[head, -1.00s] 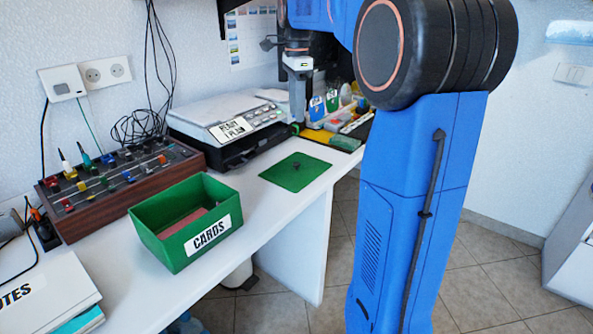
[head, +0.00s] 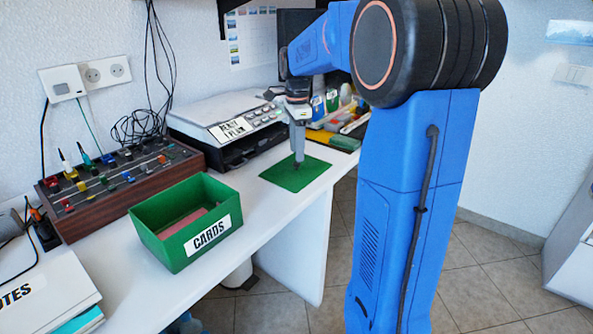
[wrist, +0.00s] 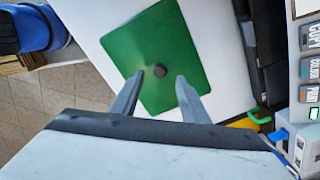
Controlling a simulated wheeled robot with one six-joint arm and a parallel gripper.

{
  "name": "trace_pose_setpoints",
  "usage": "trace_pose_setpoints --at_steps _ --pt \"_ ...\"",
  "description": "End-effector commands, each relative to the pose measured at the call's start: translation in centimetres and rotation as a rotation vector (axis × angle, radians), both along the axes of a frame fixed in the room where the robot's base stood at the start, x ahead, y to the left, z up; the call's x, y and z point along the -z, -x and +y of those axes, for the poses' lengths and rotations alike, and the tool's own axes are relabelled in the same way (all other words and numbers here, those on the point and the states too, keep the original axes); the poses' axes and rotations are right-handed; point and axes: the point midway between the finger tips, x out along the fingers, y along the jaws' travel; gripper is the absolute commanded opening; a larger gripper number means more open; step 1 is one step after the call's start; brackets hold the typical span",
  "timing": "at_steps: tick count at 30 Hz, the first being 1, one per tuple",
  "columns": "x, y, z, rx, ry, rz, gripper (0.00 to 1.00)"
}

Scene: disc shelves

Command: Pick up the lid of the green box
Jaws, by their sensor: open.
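The green lid (head: 312,178) lies flat on the white desk, to the right of the open green box (head: 168,250) labelled CARDS. In the wrist view the lid (wrist: 150,38) shows a small dark round knob (wrist: 159,71) at its middle. My gripper (head: 298,160) points down over the lid. In the wrist view my gripper (wrist: 160,76) is open, with one finger on each side of the knob and a gap on both sides. I cannot tell how far the fingertips are above the lid. The box holds something reddish inside.
A grey-white machine (head: 225,120) stands behind the lid. A brown panel with coloured knobs (head: 120,185) is behind the box. Coloured trays and bottles (head: 340,115) stand at the desk's far end. The desk's front edge is close to the lid.

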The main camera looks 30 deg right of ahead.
Motion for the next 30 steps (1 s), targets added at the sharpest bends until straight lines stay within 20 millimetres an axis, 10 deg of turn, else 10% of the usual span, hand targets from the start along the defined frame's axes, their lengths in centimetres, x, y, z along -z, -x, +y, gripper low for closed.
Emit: trace_pose_setpoints --at_steps 18,23,30 --pt "4.3 0.0 -0.2 0.0 0.0 0.001 0.41" --pt "4.3 0.0 -0.2 0.0 0.0 0.001 0.03" --pt "4.2 0.0 -0.2 0.0 0.0 0.001 0.0"
